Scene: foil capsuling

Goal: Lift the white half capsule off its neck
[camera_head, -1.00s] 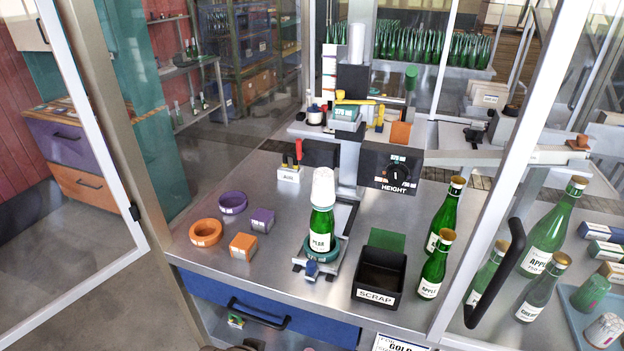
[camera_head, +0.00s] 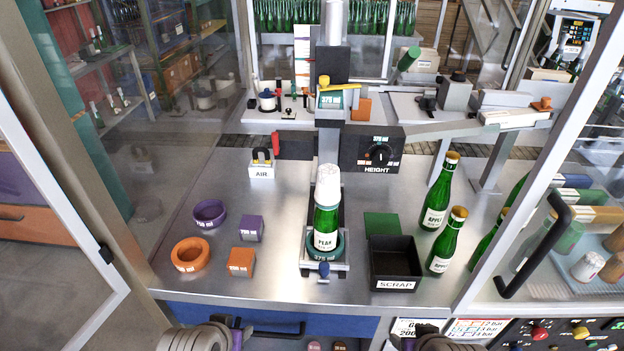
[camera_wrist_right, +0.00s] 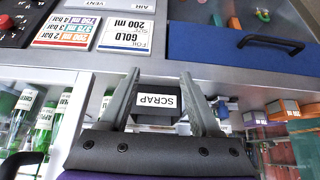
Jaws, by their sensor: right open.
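The white capsule (camera_head: 327,186) sits upright over the neck of a green bottle (camera_head: 326,228) labelled PEAR in the head view. The bottle stands in a teal ring (camera_head: 339,247) marked 375 ml on the machine's slide. My right gripper (camera_wrist_right: 160,75) is open and empty in the right wrist view, with its fingers apart and the SCRAP bin seen beyond them. It is well away from the capsule, which does not show in that view. Parts of my arms show at the bottom edge of the head view; my left fingers cannot be seen.
The black SCRAP bin (camera_head: 396,284) stands right of the bottle. Two green bottles (camera_head: 436,192) stand farther right. Purple and orange rings (camera_head: 190,254) and blocks lie left. A HEIGHT dial box (camera_head: 372,150) is behind the capsule. Glass panels and metal frames flank the bench.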

